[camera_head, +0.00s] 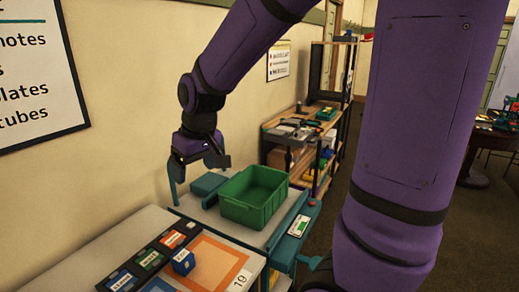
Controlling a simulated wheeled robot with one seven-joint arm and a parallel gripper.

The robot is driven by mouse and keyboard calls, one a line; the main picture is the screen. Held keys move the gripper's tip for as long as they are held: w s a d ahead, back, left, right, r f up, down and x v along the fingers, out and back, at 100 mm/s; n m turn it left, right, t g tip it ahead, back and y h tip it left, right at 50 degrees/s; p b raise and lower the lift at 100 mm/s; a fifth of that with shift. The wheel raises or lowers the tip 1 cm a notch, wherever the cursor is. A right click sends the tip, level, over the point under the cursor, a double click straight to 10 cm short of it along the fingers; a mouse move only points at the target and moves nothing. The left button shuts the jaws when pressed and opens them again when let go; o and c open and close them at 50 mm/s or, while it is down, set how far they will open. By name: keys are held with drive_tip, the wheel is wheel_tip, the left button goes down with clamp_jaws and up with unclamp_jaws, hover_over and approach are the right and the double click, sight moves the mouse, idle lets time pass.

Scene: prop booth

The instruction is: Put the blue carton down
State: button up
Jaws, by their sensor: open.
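The blue carton (183,262) is a small blue box with a pale label on top. It rests on the grey table at the left edge of an orange-bordered square (240,277), next to a black strip of labelled cards. My gripper (199,168) is open and empty. It hangs well above the surface, higher in the picture than the carton and apart from it. Its fingers point down, to the left of the green crate.
A green crate (236,213) stands on a teal-edged surface behind the table, with a teal block (208,184) beside it. The black card strip (150,257) lies along the table's left. A shelf unit (315,130) stands further back. My purple arm covers much of the right.

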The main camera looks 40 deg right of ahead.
drive_tip(key=s+d+r+m+t, duration=0.1)
drive_tip(key=s+r, duration=0.3)
drive_tip(key=s, duration=0.5)
drive_tip(key=s+d+r+t, duration=0.1)
drive_tip(key=s+d+r, duration=0.1)
drive_tip(key=s+r, duration=0.3)
drive_tip(key=s, duration=0.4)
drive_tip(key=shift+s+r+m+t+h, duration=0.25)
drive_tip(key=shift+r+m+t+h, duration=0.05)
drive_tip(key=shift+m+h, duration=0.1)
